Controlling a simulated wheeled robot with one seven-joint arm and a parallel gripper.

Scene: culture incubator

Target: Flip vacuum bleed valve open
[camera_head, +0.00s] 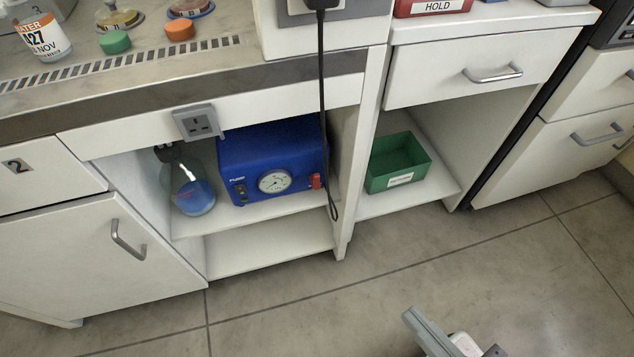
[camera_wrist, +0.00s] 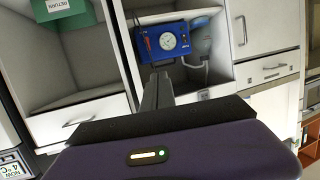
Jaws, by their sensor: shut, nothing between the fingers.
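The blue vacuum pump (camera_head: 262,148) sits on the upper shelf of an open cabinet under the bench. A round dial gauge (camera_head: 274,181) is on its front. A small red lever, likely the bleed valve (camera_head: 316,181), is at the right end of that front; its exact position is too small to tell. The wrist view is turned over, so the pump (camera_wrist: 182,28) shows at the top with the red lever (camera_wrist: 148,43) left of the gauge (camera_wrist: 168,41). My gripper (camera_wrist: 157,74) is shut and empty, pointing toward the pump and apart from it.
A flask with blue liquid (camera_head: 193,197) stands left of the pump. A black cable (camera_head: 322,100) hangs past the pump's right end. A cabinet divider (camera_head: 350,190) separates the green RETURN bin (camera_head: 412,160).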

